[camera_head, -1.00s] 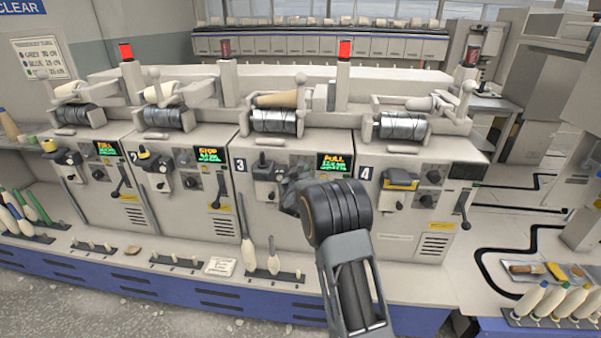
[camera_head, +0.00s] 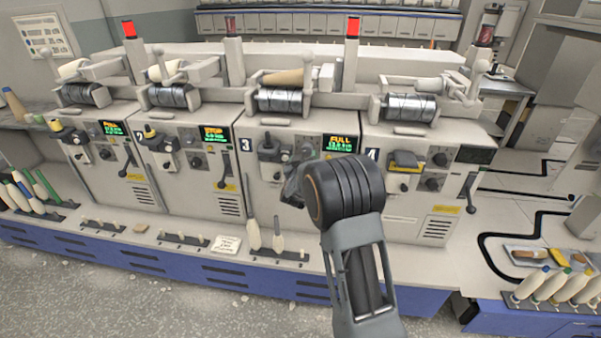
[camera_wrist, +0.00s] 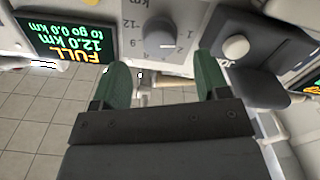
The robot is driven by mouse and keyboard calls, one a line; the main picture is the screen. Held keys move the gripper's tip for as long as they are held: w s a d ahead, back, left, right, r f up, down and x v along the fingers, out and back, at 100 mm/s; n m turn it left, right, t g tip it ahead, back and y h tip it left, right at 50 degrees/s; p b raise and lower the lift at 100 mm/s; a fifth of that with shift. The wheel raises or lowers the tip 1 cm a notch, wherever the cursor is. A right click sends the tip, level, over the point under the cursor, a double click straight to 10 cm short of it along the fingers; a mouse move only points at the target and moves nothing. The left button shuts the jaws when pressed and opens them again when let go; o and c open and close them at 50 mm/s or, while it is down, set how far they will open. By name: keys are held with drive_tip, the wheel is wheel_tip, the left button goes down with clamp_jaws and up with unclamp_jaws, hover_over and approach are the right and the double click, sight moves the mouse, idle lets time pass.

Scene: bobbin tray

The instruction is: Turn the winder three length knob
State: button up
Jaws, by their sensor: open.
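Winder three is the machine with the "3" label (camera_head: 246,145), and its green and yellow display (camera_head: 341,144) reads FULL. In the wrist view the display (camera_wrist: 66,37) appears upside down and reads 12.0 km, to go 0.0 km. The length knob (camera_wrist: 160,34) is a round grey dial with a pale pointer mark and a printed km scale around it. My gripper (camera_wrist: 163,72) is open, its two green finger pads apart and empty, with the knob just beyond the gap between them. In the head view my gripper (camera_head: 292,188) is at winder three's front panel, and my wrist hides part of that panel.
A round pale button (camera_wrist: 236,46) on a dark housing sits right of the knob in the wrist view.

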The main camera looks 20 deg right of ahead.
drive_tip(key=v, duration=0.9)
drive_tip(key=shift+a+r, duration=0.1)
drive_tip(key=s+a+f+g+y, duration=0.1)
drive_tip(key=a+f+g+y, duration=0.4)
drive_tip(key=f, duration=0.3)
drive_tip(key=s+a+r+n+g+y+p, duration=0.1)
drive_tip(key=s+a+g+y+p, duration=0.1)
drive_tip(key=s, duration=0.3)
drive_tip(key=s+a+r+g+y+p, duration=0.2)
drive_tip(key=s+y, duration=0.1)
drive_tip(key=s, duration=0.2)
drive_tip(key=s+d+r+g+h+p, duration=0.1)
drive_tip(key=s+r+g+p, duration=0.2)
drive_tip(key=s+r+p, duration=0.8)
drive_tip(key=s+r, duration=0.6)
drive_tip(key=r, duration=0.3)
drive_tip(key=shift+n, duration=0.3)
